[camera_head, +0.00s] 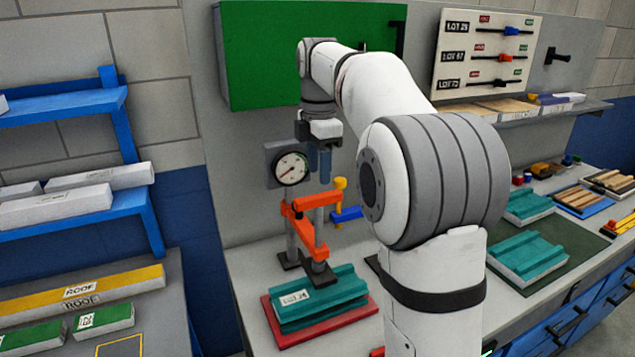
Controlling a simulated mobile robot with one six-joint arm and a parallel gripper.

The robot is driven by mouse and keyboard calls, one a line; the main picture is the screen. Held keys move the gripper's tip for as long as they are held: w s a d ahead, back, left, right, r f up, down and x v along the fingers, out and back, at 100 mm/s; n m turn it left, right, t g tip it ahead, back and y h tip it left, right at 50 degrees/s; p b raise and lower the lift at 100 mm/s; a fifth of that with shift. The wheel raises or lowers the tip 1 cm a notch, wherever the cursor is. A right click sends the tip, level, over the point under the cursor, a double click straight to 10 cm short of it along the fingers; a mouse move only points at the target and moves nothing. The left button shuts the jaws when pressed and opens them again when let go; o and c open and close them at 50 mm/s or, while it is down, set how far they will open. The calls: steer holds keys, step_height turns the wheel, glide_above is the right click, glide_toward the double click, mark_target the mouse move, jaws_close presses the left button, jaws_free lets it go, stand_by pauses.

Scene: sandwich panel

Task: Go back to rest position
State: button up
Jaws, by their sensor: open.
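My arm rises from the lower right and bends over the bench toward the back wall. My gripper (320,165) hangs pointing down at its end, open, beside the round dial gauge (292,168) and above the orange press frame (303,207). Nothing can be seen held in it. Its fingertips are small in the view and overlap the grey wall and the press posts. My own arm links hide part of the bench and wall behind them.
Below the press, a teal ribbed panel (318,299) with a lot label lies on a red plate (278,330). A green cabinet (260,60) is behind my arm. Teal panels (527,257) lie at right. Blue racks (62,105) with pale slabs stand at left.

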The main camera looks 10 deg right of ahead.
steer(key=shift+r, duration=1.15)
steer(key=shift+s+f+m, duration=0.1)
steer(key=shift+s+m, duration=0.3)
steer(key=s+f+m+t, duration=0.1)
steer(key=s+f+m, duration=0.7)
steer(key=s, duration=0.5)
steer(key=s+f+m+t, duration=0.2)
steer(key=s+f+m, duration=0.7)
steer(key=s+m, duration=0.2)
steer(key=shift+s+f, duration=0.2)
steer(key=shift+s, duration=0.95)
steer(key=shift+c, duration=0.4)
